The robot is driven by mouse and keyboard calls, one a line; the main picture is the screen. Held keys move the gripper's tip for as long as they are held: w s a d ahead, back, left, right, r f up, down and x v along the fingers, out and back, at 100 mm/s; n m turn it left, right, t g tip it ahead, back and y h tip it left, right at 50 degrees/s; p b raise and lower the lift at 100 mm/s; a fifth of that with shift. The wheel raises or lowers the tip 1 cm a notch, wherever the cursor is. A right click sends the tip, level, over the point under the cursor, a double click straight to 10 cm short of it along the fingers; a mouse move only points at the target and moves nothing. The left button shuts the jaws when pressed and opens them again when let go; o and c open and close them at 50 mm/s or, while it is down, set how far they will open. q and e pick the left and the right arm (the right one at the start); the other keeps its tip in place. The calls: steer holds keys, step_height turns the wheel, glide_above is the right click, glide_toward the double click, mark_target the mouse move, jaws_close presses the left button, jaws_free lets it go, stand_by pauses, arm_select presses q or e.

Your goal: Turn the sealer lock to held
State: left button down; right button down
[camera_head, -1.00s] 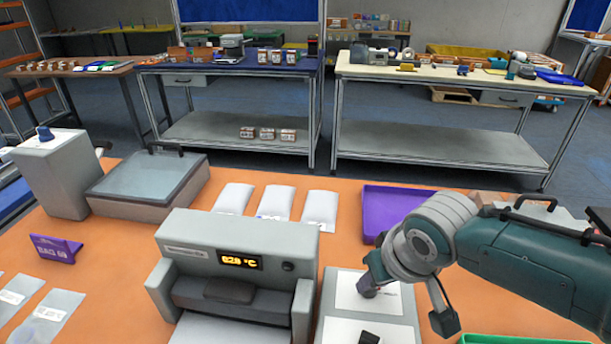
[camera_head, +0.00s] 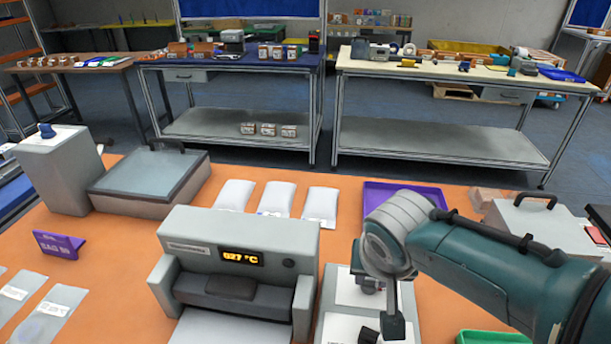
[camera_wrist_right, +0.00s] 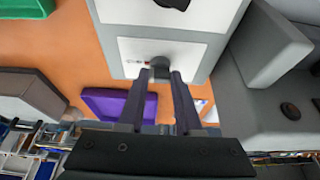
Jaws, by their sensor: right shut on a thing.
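The sealer (camera_head: 235,235) is a grey machine with a lit orange display, at the front middle in the head view. Beside it on the right is a grey control box (camera_head: 328,328) with white plates. A dark round knob (camera_wrist_right: 159,62), which I take to be the sealer lock, stands on one plate in the right wrist view. My right gripper (camera_wrist_right: 160,76) is shut on this knob, with a finger on each side. In the head view my right wrist largely hides the knob and fingertips. My left gripper is not in view.
A purple tray (camera_head: 378,194) lies behind the control box, and a green tray (camera_head: 490,337) is at the front right. White bags (camera_head: 276,197) lie behind the sealer. A purple sign (camera_head: 60,245) stands at left.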

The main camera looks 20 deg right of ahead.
steer(key=c, duration=0.6)
jaws_free()
steer(key=shift+p+v, duration=2.15)
steer(key=shift+v, duration=2.85)
